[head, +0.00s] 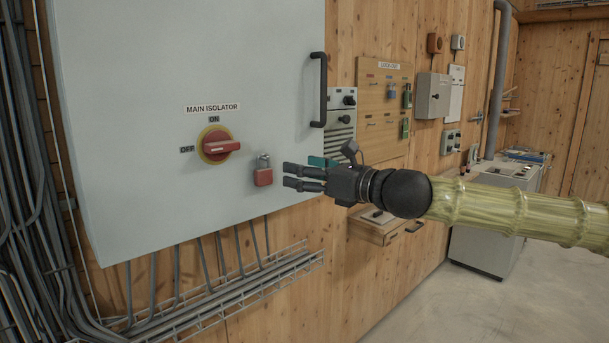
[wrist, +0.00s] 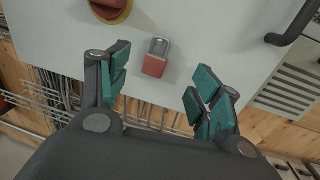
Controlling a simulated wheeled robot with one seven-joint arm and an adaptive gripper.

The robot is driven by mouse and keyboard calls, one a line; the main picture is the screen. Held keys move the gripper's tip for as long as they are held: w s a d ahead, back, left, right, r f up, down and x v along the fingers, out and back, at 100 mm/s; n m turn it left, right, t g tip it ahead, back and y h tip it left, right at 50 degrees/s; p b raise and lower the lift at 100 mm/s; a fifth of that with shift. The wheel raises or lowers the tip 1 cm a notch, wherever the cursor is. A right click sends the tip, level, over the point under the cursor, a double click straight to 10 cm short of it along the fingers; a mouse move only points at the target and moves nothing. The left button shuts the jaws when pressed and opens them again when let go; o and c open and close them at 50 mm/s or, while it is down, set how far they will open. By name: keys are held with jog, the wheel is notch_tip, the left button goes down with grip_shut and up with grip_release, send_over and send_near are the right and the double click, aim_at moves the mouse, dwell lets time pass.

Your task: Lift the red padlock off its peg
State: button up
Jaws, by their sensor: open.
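The red padlock (head: 263,177) hangs upright by its grey shackle against the pale cabinet door, below and right of the red rotary switch. The peg itself is too small to make out. In the wrist view the padlock (wrist: 154,66) shows beyond and between the spread fingers, nearer the left one. My gripper (head: 298,172) is open and empty, just right of the padlock in the head view, with its fingers pointing left towards it. Its teal pads also show in the wrist view (wrist: 160,85). No finger visibly touches the padlock.
The red and yellow main isolator switch (head: 217,147) sticks out of the cabinet door (head: 130,100). A black handle (head: 319,90) stands out at the door's right edge. A wire cable tray (head: 230,293) runs below. A wooden lockout board (head: 372,117) with other padlocks hangs further right.

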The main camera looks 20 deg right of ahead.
aim_at(268, 158)
jog(key=shift+x, duration=5.35)
jog(key=shift+a, duration=0.1)
jog(key=c, duration=1.1)
jog(key=shift+r+p, duration=0.6)
jog(key=shift+r, duration=0.1)
jog(key=shift+s+a+p+v, duration=0.1)
jog(key=shift+a+p+v, duration=0.1)
jog(key=shift+v, duration=0.65)
jog(key=shift+s+a+p+v, duration=0.1)
jog(key=shift+p+v, duration=0.15)
jog(key=shift+v, duration=0.55)
jog(key=shift+a+p+v, duration=0.1)
jog(key=shift+p+v, duration=0.1)
jog(key=shift+v, duration=0.65)
